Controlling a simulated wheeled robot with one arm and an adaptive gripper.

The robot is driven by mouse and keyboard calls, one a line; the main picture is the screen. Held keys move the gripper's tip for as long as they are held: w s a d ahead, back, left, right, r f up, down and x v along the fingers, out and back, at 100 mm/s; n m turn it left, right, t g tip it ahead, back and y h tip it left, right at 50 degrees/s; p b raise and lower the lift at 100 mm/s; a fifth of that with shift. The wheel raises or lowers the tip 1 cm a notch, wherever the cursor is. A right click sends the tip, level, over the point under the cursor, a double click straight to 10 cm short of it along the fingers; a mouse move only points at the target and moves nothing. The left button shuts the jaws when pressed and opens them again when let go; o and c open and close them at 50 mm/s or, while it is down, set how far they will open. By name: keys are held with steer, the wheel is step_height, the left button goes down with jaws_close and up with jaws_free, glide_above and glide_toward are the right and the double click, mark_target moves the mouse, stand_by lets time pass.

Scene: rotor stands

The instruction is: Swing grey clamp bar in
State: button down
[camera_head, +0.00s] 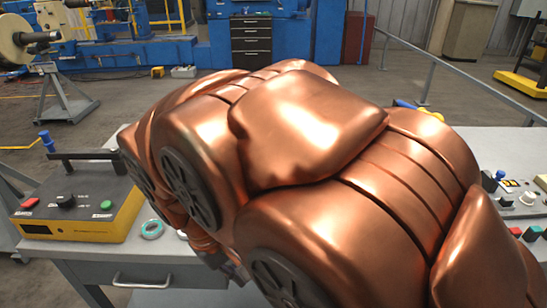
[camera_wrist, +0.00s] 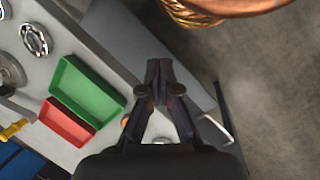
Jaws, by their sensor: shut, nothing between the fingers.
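My gripper (camera_wrist: 159,68) shows in the wrist view with its two dark fingers together and nothing between them. It is above the edge of the grey table (camera_wrist: 105,28), with floor beyond.
A yellow-black control box (camera_head: 80,205) stands at the table's left, beside a teal ring (camera_head: 152,229). Another control panel (camera_head: 520,205) is at the right. In the wrist view, a green tray (camera_wrist: 88,92) and red tray (camera_wrist: 67,122) lie near metal links (camera_wrist: 36,40). A drawer handle (camera_head: 142,282) protrudes at the front.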

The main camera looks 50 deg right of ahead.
steer(key=w+d+r+m+g+h+b, duration=0.15)
steer(key=w+d+h+b, duration=0.35)
steer(key=d, duration=0.6)
steer(key=w+d+m+g+h+b, duration=0.25)
steer(key=w+d, duration=0.35)
steer(key=d, duration=0.5)
steer(key=w+d+g+h+b, duration=0.1)
steer(key=w+d+h+b, duration=0.1)
steer(key=w+d, duration=0.1)
steer(key=w+d+f+h+b, duration=0.1)
steer(key=w+d+h+b, duration=0.1)
steer(key=w, duration=0.4)
steer(key=w+d+f+g+h+b, duration=0.1)
steer(key=w+d+h+b, duration=0.1)
steer(key=w+d+b, duration=0.1)
steer(key=shift+w+d+m+g, duration=0.3)
steer(key=shift+w+d, duration=0.5)
steer(key=shift+w, duration=0.05)
steer(key=x, duration=1)
steer(key=shift+s+a+r, duration=0.1)
steer(key=shift+s+a, duration=0.05)
steer(key=shift+s, duration=0.25)
steer(key=shift+s+a, duration=0.25)
steer(key=shift+s, duration=0.45)
steer(key=shift+s+a, duration=0.2)
steer(key=shift+s, duration=0.55)
steer(key=shift+s+b, duration=0.15)
steer(key=shift+b, duration=0.15)
